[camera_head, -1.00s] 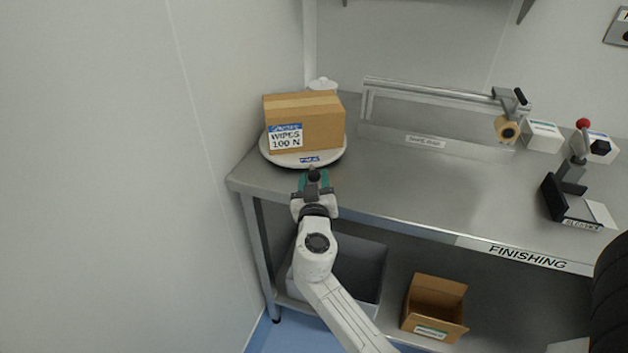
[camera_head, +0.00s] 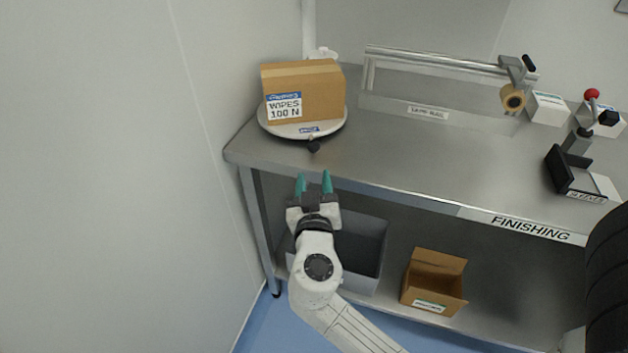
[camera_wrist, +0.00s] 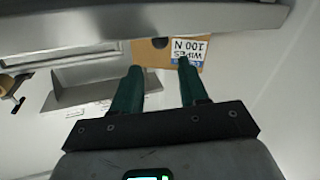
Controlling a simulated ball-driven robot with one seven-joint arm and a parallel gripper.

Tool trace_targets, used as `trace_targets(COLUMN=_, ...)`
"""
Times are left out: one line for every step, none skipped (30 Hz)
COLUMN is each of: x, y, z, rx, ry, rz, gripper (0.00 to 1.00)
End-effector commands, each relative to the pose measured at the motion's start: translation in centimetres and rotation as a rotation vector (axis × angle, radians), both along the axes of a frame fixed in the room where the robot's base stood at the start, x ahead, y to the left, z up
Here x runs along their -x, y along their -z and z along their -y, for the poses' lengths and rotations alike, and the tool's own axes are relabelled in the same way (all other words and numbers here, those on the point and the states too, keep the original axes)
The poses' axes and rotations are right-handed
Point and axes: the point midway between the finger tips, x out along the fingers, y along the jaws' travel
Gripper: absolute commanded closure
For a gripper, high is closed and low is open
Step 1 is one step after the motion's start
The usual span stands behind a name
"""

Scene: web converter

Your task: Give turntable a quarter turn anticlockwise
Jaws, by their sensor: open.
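The turntable (camera_head: 270,127) is a round pale disc at the left end of the steel bench. A brown carton (camera_head: 318,92) labelled "WIPES 100 N" sits on it, its label facing front left. A dark knob (camera_head: 314,146) sticks out at the turntable's front rim. My gripper (camera_head: 314,176) has teal fingers, open and empty, in front of the bench edge and apart from the knob. In the wrist view the fingers (camera_wrist: 158,88) are spread, with the carton (camera_wrist: 150,53) beyond them, partly hidden by the bench edge.
The bench (camera_head: 400,165) has a metal rail (camera_head: 430,100) at the back and a black holder (camera_head: 570,172) at right. Its middle is clear. Below are a grey bin (camera_head: 362,250) and an open cardboard box (camera_head: 434,282). A wall stands close on the left.

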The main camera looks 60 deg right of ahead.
Motion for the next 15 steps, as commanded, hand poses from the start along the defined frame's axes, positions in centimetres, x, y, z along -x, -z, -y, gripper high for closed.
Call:
trace_targets(x=0.0, y=0.0, z=0.0, rx=0.000, ry=0.001, rz=0.000, gripper=0.60)
trace_targets(x=-0.1, y=-0.1, z=0.1, rx=0.000, ry=0.003, rz=0.000, gripper=0.63)
trace_targets(x=-0.2, y=-0.3, z=0.2, rx=-0.003, ry=0.011, rz=-0.002, gripper=0.67)
trace_targets(x=-0.3, y=-0.5, z=0.4, rx=-0.006, ry=0.022, rz=-0.005, gripper=0.70)
trace_targets(x=-0.4, y=-0.8, z=0.6, rx=-0.012, ry=0.037, rz=-0.008, gripper=0.73)
trace_targets(x=-0.7, y=-1.3, z=1.1, rx=-0.024, ry=0.065, rz=-0.017, gripper=0.77)
trace_targets(x=-1.0, y=-1.8, z=1.5, rx=-0.035, ry=0.090, rz=-0.027, gripper=0.80)
trace_targets(x=-1.3, y=-2.2, z=1.9, rx=-0.050, ry=0.118, rz=-0.040, gripper=0.82)
trace_targets(x=-1.7, y=-2.9, z=2.5, rx=-0.076, ry=0.160, rz=-0.064, gripper=0.86)
trace_targets(x=-2.1, y=-3.3, z=2.9, rx=-0.102, ry=0.192, rz=-0.086, gripper=0.89)
trace_targets(x=-2.5, y=-3.8, z=3.3, rx=-0.131, ry=0.223, rz=-0.111, gripper=0.92)
trace_targets(x=-3.0, y=-4.3, z=3.7, rx=-0.173, ry=0.259, rz=-0.152, gripper=0.96)
trace_targets(x=-3.5, y=-4.7, z=3.8, rx=-0.207, ry=0.281, rz=-0.185, gripper=0.99)
trace_targets(x=-3.9, y=-5.1, z=3.9, rx=-0.244, ry=0.300, rz=-0.219, gripper=1.00)
trace_targets(x=-4.6, y=-5.5, z=3.9, rx=-0.295, ry=0.318, rz=-0.268, gripper=1.00)
